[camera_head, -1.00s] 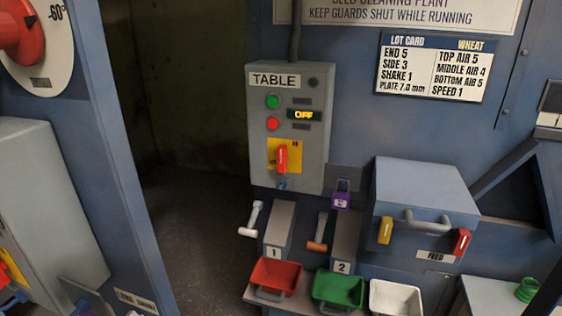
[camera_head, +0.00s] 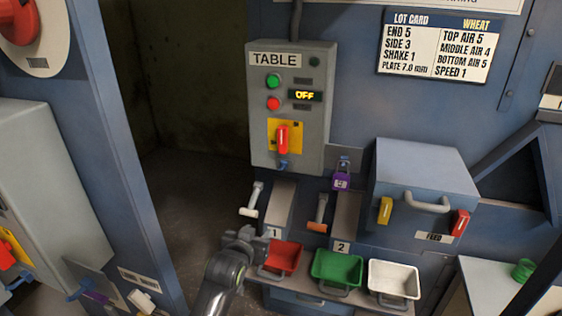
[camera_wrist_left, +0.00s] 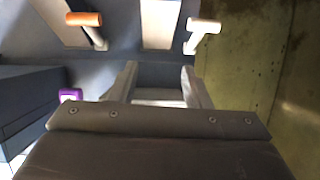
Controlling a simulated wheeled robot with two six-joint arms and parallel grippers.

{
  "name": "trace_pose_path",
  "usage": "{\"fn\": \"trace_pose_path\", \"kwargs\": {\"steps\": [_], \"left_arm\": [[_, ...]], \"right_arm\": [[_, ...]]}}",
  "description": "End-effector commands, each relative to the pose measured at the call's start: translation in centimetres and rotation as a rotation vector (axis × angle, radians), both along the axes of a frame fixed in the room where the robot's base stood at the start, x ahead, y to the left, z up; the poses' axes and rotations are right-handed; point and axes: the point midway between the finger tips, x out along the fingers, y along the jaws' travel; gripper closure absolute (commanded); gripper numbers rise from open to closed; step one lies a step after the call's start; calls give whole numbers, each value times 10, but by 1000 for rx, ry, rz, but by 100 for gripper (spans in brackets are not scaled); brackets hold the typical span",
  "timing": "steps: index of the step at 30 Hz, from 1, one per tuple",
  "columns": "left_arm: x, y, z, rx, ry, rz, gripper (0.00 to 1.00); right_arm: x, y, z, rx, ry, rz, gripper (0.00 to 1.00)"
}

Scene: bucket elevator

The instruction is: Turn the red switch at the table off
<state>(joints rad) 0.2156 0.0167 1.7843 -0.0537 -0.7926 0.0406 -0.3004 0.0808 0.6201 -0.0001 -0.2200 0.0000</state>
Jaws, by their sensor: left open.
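The grey TABLE box (camera_head: 258,105) hangs on the blue machine wall in the head view. Its red switch (camera_head: 282,138) sits upright on a yellow plate (camera_head: 271,130), with a small blue part (camera_head: 283,165) just below. The lit display (camera_head: 304,96) above it reads OFF. A green button (camera_head: 273,81) and a red button (camera_head: 273,103) are at its left. My left gripper (camera_head: 245,238) is low and well below the box, apart from it. In the left wrist view its fingers (camera_wrist_left: 160,85) are open with nothing between them. My right gripper is out of view.
Red (camera_head: 285,257), green (camera_head: 337,268) and white (camera_head: 394,279) bins line the shelf. A dark opening lies left.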

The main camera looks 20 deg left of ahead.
Motion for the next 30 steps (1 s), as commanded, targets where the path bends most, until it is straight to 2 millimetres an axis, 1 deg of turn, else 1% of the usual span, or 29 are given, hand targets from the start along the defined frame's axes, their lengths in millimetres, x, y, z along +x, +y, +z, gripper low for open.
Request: {"fn": "trace_pose_path", "kwargs": {"steps": [1,2,3,6,9,10,13,17,20,30], "left_arm": [[4,-6,48,-7,-79,-7,56],[4,-9,71,-10,-117,-10,56],[2,-12,100,-15,-161,-13,56],[-7,-18,159,-26,-259,-21,56],[-17,-22,196,-36,-325,-25,56],[-20,-22,203,-37,-339,-26,56],[-25,-24,218,-41,-364,-29,56],[-19,-24,222,-41,-368,-29,56],[-8,-25,222,-41,-368,-29,56],[45,-26,222,-39,-366,-29,56]], "right_arm": [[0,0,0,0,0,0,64],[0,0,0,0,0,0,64],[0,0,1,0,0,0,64],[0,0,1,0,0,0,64],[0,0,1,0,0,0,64],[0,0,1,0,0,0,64],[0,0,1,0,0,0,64],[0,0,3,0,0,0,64],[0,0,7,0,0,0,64],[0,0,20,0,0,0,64]]}}
